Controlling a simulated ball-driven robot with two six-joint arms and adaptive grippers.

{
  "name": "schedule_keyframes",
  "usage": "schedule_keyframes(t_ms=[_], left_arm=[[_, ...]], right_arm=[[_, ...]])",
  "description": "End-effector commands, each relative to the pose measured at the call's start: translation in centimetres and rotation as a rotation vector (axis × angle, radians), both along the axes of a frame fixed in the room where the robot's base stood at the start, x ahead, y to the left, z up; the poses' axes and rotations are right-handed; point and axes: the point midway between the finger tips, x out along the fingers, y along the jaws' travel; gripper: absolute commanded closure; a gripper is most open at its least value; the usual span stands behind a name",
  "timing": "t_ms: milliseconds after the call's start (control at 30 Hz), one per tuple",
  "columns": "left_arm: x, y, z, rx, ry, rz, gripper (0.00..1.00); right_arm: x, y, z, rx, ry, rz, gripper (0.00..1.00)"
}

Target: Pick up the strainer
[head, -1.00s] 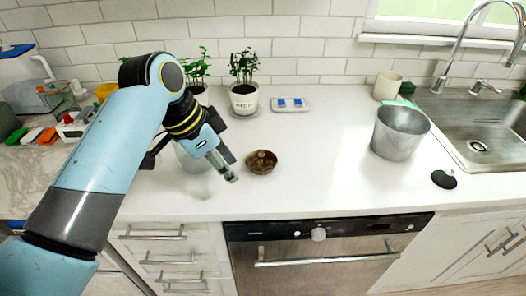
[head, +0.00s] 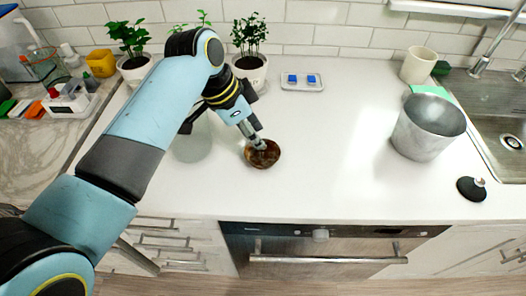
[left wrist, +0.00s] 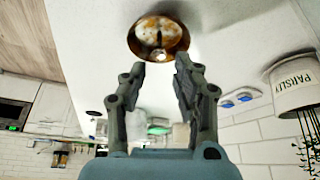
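A small round brown bowl-like thing (head: 263,158) sits on the white counter; in the left wrist view (left wrist: 158,36) its inside is mottled amber and white. It may be the strainer or hold it; I cannot tell. My left gripper (head: 258,143) points down at it, its tips overlapping it in the head view. In the left wrist view my left gripper (left wrist: 160,66) has its fingers apart, with the bowl at and just beyond the tips; contact is unclear. A black disc with a metal knob (head: 471,189) lies near the sink. My right gripper is not in view.
A grey metal pot (head: 428,128) and a beige cup (head: 418,66) stand at the right by the sink (head: 497,120). Potted plants (head: 250,70) and a tray with two blue pieces (head: 302,82) stand near the wall. The counter right of the bowl is clear.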

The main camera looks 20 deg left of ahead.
Motion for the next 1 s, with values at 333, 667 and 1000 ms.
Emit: schedule_keyframes(t_ms=[333, 667, 1000], left_arm=[[0.7, -1.4, -3.9, 0.001, 0.001, 0.0, 0.7], [1.0, -1.7, -5.2, 0.001, -0.002, 0.0, 0.7], [1.0, -1.7, -5.1, 0.001, -0.001, 0.001, 1.0]], right_arm=[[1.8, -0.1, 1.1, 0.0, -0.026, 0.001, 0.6], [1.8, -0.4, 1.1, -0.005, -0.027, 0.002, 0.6], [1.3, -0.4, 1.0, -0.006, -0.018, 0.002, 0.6]])
